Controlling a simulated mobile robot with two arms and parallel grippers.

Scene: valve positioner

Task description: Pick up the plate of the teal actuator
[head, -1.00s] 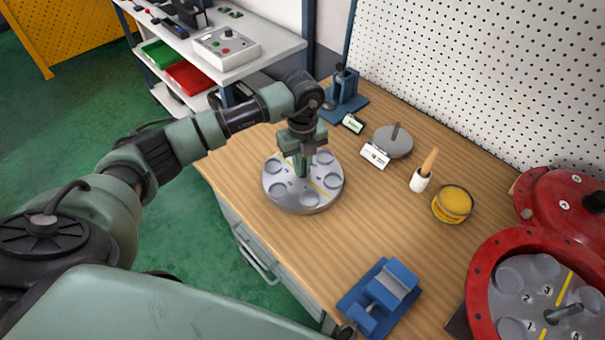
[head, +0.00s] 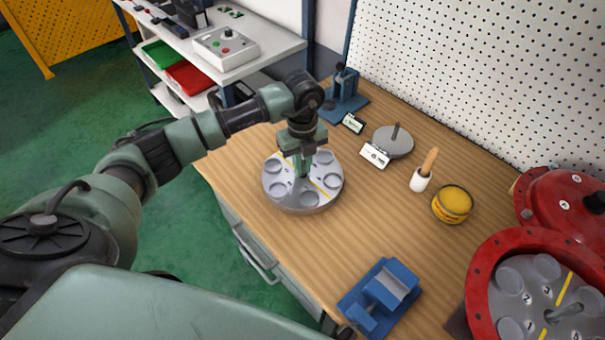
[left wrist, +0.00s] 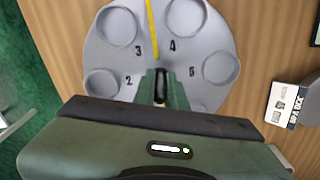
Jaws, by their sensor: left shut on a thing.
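A round grey plate (head: 276,192) with several round recesses and a yellow line lies at the near-left edge of the wooden bench. The left wrist view also shows the plate (left wrist: 118,60), with printed numbers beside its recesses. My left gripper (head: 304,173) points down over the plate's middle. In the left wrist view, my left gripper (left wrist: 161,92) is shut on the plate's central stem, which the fingers mostly hide. I cannot tell any gap between plate and bench. No teal actuator housing is recognisable. My right gripper is not in view.
A red housing (head: 483,262) with a similar plate stands at the right. A blue vise (head: 385,295), yellow tin (head: 452,204), brush (head: 424,172), grey disc with a stem (head: 393,142), white card (head: 375,155) and blue fixture (head: 345,95) also stand or lie on the bench (head: 330,240).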

